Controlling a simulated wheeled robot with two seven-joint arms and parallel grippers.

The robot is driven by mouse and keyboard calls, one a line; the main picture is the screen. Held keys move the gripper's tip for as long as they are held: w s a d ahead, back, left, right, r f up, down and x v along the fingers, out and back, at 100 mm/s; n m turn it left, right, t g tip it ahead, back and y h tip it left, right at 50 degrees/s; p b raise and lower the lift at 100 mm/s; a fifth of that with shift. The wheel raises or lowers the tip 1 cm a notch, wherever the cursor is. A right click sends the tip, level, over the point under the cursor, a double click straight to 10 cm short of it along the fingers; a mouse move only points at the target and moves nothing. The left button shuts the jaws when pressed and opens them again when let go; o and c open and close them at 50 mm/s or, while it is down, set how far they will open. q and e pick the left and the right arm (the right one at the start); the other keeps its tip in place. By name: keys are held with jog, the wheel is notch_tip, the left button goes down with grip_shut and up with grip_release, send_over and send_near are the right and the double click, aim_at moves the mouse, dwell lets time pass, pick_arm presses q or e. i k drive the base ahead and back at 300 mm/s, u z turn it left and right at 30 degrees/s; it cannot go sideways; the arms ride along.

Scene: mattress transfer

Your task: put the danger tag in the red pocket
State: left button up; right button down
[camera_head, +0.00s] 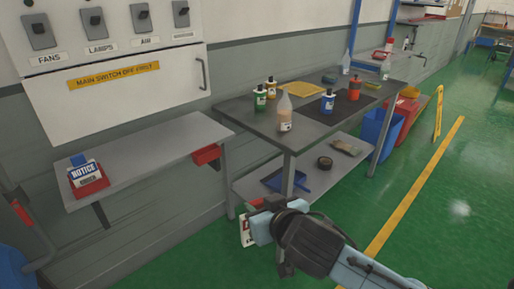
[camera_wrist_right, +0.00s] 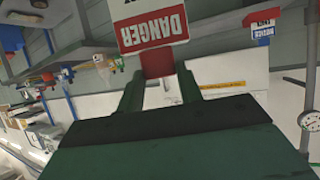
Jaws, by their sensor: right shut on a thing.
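The danger tag (camera_wrist_right: 152,29) is a white and red card with a red tab, seen upside down in the right wrist view. My right gripper (camera_wrist_right: 158,78) is shut on the red tab. In the head view the tag (camera_head: 246,231) hangs at the gripper, below and in front of the grey wall shelf, partly hidden by it. A small red pocket (camera_head: 207,154) is fixed at the right end of that shelf's front edge, up and left of the gripper and apart from it. Its inside is hard to see. My left gripper is not in view.
A blue-and-white notice tag (camera_head: 86,172) stands in a red holder on the left of the wall shelf (camera_head: 140,155). A grey table (camera_head: 235,112) with several bottles stands right of it, with a lower shelf (camera_head: 325,178). A switch panel is above. Green floor is open at right.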

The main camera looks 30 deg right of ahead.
aim_at(207, 158)
jog(key=z, duration=0.3)
jog(key=i, duration=0.9)
jog(key=u, duration=0.15)
